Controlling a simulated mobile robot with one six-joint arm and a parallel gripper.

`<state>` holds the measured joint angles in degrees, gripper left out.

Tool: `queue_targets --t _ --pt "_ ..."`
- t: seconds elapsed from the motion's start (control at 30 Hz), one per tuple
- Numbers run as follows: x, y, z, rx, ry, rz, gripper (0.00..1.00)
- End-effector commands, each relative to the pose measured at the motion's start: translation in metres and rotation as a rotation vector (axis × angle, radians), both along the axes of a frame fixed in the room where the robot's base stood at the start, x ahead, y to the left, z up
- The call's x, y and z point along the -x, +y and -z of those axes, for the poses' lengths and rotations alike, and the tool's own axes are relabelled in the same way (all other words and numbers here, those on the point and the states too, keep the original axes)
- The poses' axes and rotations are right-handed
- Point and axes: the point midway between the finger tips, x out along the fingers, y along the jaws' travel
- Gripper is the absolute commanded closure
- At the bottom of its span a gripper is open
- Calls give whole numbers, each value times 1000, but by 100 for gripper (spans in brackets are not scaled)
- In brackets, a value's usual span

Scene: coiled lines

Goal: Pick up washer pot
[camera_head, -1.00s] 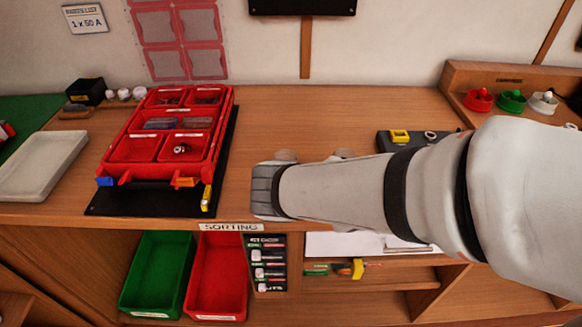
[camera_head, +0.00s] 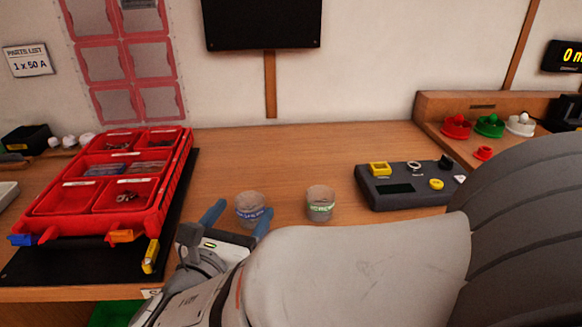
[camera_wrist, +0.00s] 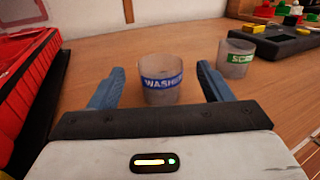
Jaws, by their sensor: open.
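The washer pot (camera_head: 249,208) is a small clear cup with a blue label band, standing upright on the wooden table. In the wrist view the washer pot (camera_wrist: 160,79) shows "WASHE..." on its blue band. My gripper (camera_head: 240,214) has blue fingers, one on each side of the pot. In the wrist view my gripper (camera_wrist: 158,88) is open, with visible gaps between both fingers and the pot. The pot's base shows between the fingers.
A similar pot with a green label (camera_head: 320,204) stands close to the right. A red sorting tray (camera_head: 152,205) lies to the left on a black mat (camera_head: 30,270). A dark grey device (camera_head: 405,190) sits at the right. The table behind the pots is clear.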

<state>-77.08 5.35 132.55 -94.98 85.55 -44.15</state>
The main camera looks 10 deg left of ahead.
Motion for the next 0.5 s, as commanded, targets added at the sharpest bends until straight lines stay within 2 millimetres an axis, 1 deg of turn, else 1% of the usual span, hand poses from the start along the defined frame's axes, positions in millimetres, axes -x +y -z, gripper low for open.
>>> queue_targets --t 0.03,0.27,0.5 --pt "-6 -1 0 -1 -1 2 28" --pt "-21 -2 0 -2 0 0 28" --pt "-53 -5 1 -2 0 1 28"
